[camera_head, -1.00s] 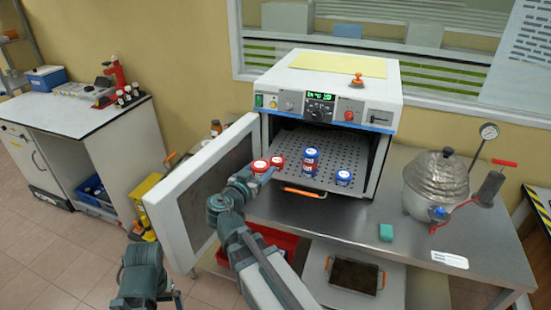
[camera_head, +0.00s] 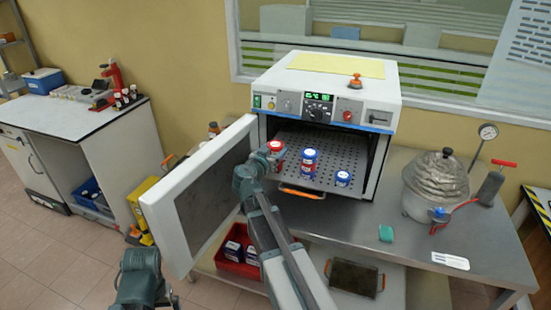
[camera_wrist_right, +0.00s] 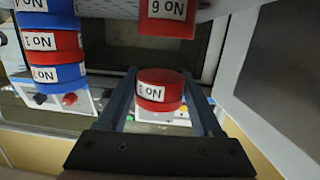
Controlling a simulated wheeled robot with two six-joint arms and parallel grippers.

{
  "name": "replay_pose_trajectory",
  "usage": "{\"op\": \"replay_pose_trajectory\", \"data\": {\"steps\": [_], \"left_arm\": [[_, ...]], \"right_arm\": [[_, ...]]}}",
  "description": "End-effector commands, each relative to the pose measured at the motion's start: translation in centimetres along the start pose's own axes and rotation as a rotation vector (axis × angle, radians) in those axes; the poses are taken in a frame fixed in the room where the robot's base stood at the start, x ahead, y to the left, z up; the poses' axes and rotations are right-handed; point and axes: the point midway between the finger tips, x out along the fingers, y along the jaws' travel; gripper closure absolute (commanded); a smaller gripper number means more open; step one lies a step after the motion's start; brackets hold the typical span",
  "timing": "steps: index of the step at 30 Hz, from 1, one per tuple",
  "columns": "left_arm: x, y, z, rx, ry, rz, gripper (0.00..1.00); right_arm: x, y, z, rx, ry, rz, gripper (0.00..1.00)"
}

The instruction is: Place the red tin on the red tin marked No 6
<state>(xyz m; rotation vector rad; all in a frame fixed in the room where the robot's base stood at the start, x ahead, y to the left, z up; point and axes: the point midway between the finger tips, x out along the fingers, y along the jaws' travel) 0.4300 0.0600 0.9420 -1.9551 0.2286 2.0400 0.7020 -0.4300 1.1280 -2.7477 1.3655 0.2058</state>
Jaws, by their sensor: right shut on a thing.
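My right gripper (camera_head: 268,152) reaches in at the front left of the open oven. It is shut on a red tin (camera_head: 276,145). The wrist view is upside down and shows this held red tin (camera_wrist_right: 160,90) between the fingers, its label number hard to read. The red tin marked No 6 (camera_wrist_right: 168,18) stands on the oven's perforated tray (camera_head: 325,152). The held tin is higher than it, with a gap between them in the wrist view. In the head view the No 6 tin is mostly hidden.
A blue-red-blue tin stack (camera_head: 309,161) stands right of the held tin; it fills the left of the wrist view (camera_wrist_right: 52,42). A single blue tin (camera_head: 343,179) stands farther right. The open oven door (camera_head: 200,190) is close left of my right arm.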

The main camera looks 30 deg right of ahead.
Motion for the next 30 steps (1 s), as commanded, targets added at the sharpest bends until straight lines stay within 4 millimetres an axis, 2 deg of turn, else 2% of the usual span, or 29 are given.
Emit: {"op": "replay_pose_trajectory", "data": {"steps": [1, 7, 21, 22, 26, 27, 30], "left_arm": [[0.7, 0.1, 0.0, 0.0, 0.0, 0.0, 0.03], [3.5, 0.3, -0.2, 0.0, 0.0, 0.0, 0.03], [4.0, 0.4, -0.2, 0.0, 0.0, 0.0, 0.03], [3.9, 0.4, -0.2, 0.0, 0.0, 0.0, 0.03], [3.8, 0.4, -0.2, 0.0, 0.0, 0.0, 0.03], [3.8, 0.4, -0.2, 0.0, 0.0, 0.0, 0.03], [3.8, 0.4, -0.2, 0.0, 0.0, 0.0, 0.03]], "right_arm": [[0.5, -0.1, 0.7, 0.0, 0.0, 0.001, 0.9], [0.8, 0.0, 3.5, 0.0, 0.0, 0.0, 0.9], [0.8, 0.0, 3.9, 0.0, 0.0, 0.0, 0.9], [0.8, -0.1, 3.8, 0.0, 0.0, 0.0, 0.29], [0.8, -0.1, 3.8, 0.0, 0.0, 0.0, 0.06], [0.8, -0.1, 3.8, 0.0, 0.0, 0.0, 0.03], [0.8, 0.0, 3.8, 0.0, 0.0, 0.0, 0.03]]}}
